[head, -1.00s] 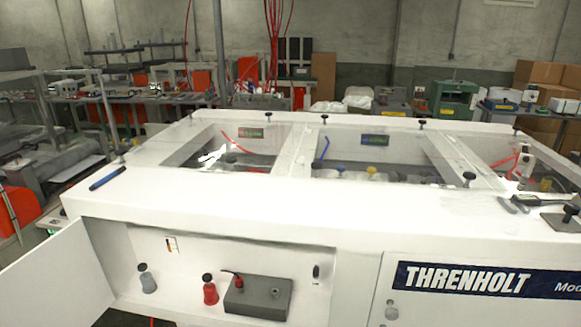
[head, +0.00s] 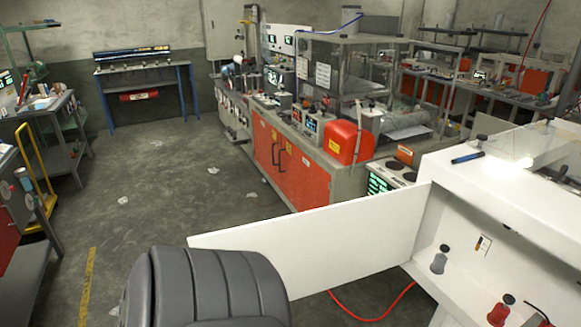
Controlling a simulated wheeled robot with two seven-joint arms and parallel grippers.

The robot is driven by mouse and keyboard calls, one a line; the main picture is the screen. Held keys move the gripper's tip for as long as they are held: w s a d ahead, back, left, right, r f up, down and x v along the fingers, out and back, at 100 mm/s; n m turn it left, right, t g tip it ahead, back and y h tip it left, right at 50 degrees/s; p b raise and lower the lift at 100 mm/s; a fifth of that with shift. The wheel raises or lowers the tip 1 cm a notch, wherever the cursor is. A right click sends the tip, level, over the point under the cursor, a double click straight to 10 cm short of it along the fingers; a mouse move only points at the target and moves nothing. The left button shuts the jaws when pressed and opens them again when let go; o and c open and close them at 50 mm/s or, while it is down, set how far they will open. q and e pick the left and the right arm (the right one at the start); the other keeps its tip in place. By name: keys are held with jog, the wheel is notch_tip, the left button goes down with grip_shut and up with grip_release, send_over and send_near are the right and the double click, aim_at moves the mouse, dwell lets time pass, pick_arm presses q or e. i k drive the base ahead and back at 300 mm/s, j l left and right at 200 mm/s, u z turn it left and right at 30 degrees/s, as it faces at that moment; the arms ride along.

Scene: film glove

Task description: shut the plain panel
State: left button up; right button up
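The plain panel (head: 315,242) is a blank white door on the white machine (head: 510,190) at the right. It stands open, swung out to the left from the machine's front. Its lower left part is hidden behind a dark grey ribbed shape. The open compartment (head: 462,232) shows a grey-bodied bottle (head: 439,262) and a red one (head: 498,313), both with black tops. Neither of my grippers is in view.
The dark grey padded shape (head: 205,288), which looks like a chair back, stands close in front of the panel. A red hose (head: 375,312) lies on the floor below it. A bench with orange doors (head: 285,160) stands behind. Open floor (head: 165,185) lies left.

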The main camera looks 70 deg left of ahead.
aim_at(313, 252)
jog(key=k+j+z, duration=0.1)
jog(key=j, duration=0.4)
jog(key=k+j+z, duration=0.15)
jog(key=k+j, duration=0.2)
jog(key=j, duration=0.15)
jog(key=k+j+z, duration=0.1)
jog(key=k+j, duration=0.15)
jog(key=j, duration=0.25)
jog(key=k+j+z, duration=0.1)
jog(key=k+j, duration=0.2)
jog(key=j, duration=0.15)
jog(key=k+j+z, duration=0.15)
jog(key=k+j, duration=0.15)
jog(key=j+z, duration=0.3)
jog(key=j, duration=2)
jog(key=k+j, duration=0.3)
jog(key=k+z, duration=0.05)
